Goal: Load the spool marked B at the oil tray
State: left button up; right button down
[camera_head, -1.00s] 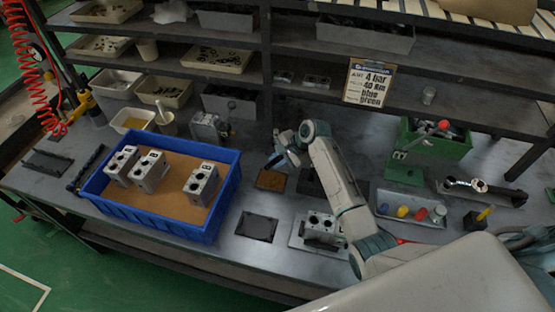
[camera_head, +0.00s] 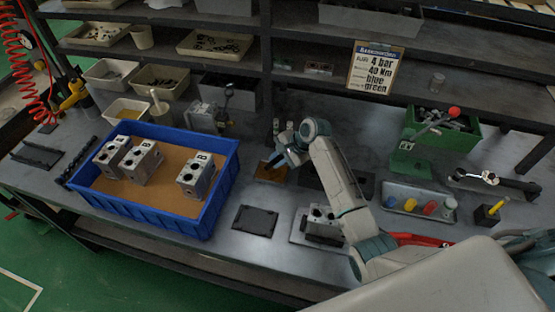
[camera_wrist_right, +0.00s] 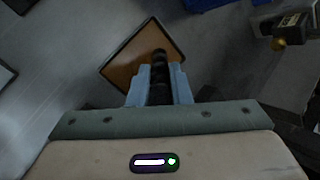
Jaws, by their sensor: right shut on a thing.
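My right gripper (camera_head: 276,161) is over a small square tray with a brown inside (camera_head: 270,173) on the bench. In the right wrist view my right gripper (camera_wrist_right: 159,84) is shut on a dark, ribbed spool (camera_wrist_right: 159,66), which points away from the camera across the brown tray (camera_wrist_right: 122,66). Whether the spool's end touches the tray cannot be told. No letter on the spool can be read. A grey valve block (camera_head: 322,222) with round bores sits on a plate at the front. My left gripper is not in view.
A blue crate (camera_head: 98,203) left of the tray holds 3 grey valve blocks. A dark flat plate (camera_head: 255,220) lies in front. A grey tray (camera_head: 405,209) with coloured pieces, a green bin (camera_head: 465,145) and a wrench (camera_head: 478,178) are at right. A sign (camera_head: 375,68) hangs on the shelf.

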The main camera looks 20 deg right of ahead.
jog(key=shift+f, duration=0.55)
dwell(0.8)
jog(key=shift+s+f+p, duration=0.1)
jog(key=shift+f+p, duration=0.05)
jog(key=shift+p, duration=0.15)
dwell(2.1)
notch_tip(320, 180, up, 5)
jog(key=p, duration=0.6)
jog(key=shift+r+p, duration=0.6)
jog(key=shift+r, duration=0.5)
